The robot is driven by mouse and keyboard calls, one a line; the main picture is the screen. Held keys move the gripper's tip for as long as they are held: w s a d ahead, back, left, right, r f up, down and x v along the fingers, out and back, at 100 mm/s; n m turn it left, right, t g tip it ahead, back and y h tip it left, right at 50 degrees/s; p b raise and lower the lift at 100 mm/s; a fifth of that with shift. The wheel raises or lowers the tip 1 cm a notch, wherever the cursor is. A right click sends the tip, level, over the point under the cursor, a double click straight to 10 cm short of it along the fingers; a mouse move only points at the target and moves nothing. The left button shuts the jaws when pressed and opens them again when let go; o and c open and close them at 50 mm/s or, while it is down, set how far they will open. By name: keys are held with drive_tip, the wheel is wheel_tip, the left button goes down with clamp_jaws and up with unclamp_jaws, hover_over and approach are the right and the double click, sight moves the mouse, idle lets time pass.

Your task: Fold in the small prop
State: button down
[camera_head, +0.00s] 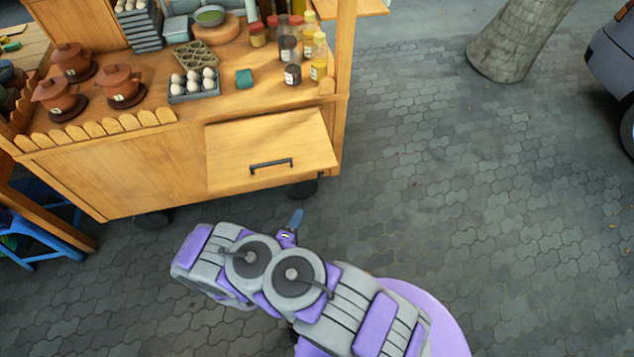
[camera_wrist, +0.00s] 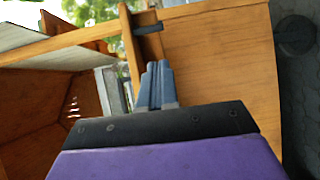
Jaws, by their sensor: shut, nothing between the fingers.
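A wooden flap (camera_head: 262,142) with a dark handle (camera_head: 271,163) is on the front of the wooden cart (camera_head: 110,175). It appears to stand out from the front. In the wrist view a narrow wooden board with a dark handle (camera_wrist: 148,28) shows nearly edge-on, beside a broad wooden panel (camera_wrist: 222,60). I cannot clearly make out the small prop; the space under the flap is hidden from above. My gripper (camera_head: 296,216) is just below and in front of the flap. Its blue-grey fingers (camera_wrist: 157,80) are shut and empty, pointing at the cart.
The counter holds clay pots (camera_head: 71,60), an egg tray (camera_head: 193,85) and several bottles (camera_head: 319,57). A dark cart wheel (camera_wrist: 295,35) shows in the wrist view. A blue stool (camera_head: 40,240) stands at left, a tree trunk (camera_head: 515,40) at upper right. The paving (camera_head: 480,220) at right is clear.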

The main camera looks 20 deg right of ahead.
drive_tip(key=r, duration=0.1)
drive_tip(key=b, duration=0.3)
approach(320, 175)
drive_tip(key=shift+h, duration=0.4)
drive_tip(key=x, duration=0.2)
drive_tip(key=f+x, duration=0.1)
drive_tip(key=x, duration=0.1)
drive_tip(key=shift+w, duration=0.45)
drive_tip(key=shift+b+x, duration=0.5)
drive_tip(key=shift+x, duration=0.6)
drive_tip(key=shift+r, duration=0.1)
